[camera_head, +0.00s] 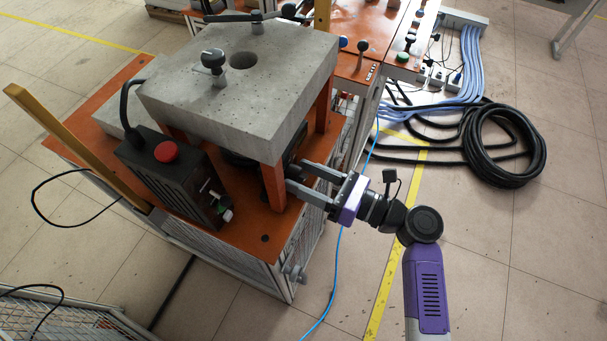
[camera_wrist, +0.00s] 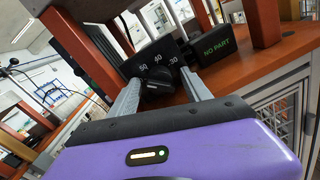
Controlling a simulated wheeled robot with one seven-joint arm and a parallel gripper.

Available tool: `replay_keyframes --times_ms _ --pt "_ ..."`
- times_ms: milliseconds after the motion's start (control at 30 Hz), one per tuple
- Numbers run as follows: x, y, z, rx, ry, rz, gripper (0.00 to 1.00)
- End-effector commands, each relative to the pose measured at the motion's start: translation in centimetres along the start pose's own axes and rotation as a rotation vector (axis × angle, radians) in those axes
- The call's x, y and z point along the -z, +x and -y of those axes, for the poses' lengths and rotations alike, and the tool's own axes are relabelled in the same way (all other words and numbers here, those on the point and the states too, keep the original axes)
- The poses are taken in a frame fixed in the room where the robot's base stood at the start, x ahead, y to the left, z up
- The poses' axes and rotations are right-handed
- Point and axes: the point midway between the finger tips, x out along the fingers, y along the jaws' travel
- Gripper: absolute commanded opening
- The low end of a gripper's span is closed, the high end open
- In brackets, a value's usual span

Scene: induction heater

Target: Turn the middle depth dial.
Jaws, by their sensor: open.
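The middle depth dial (camera_wrist: 156,86) is a black round knob in the wrist view. It stands before a black plate (camera_wrist: 157,62) marked with white numbers 50, 40 and 30. In the wrist view my gripper (camera_wrist: 160,78) is open, with one grey finger on each side of the dial. I cannot tell whether either finger touches it. In the head view my gripper (camera_head: 297,175) reaches in from the right beside an orange leg under the concrete block. The dial cannot be made out there.
The concrete block (camera_head: 240,75) stands on orange legs (camera_head: 273,186) close to my fingers. A black box with a red button (camera_head: 166,152) stands on the orange table (camera_head: 257,225). A "NO PART" box (camera_wrist: 222,46) sits right of the dial.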

Motion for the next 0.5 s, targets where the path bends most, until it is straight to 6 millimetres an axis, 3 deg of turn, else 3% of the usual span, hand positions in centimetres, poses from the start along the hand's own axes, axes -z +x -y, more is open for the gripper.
replay_keyframes --times_ms 267,500 --pt "0.04 0.22 -0.03 -0.001 0.000 -0.001 0.57" --pt "0.05 0.19 -0.05 -0.001 0.000 -0.001 0.12"
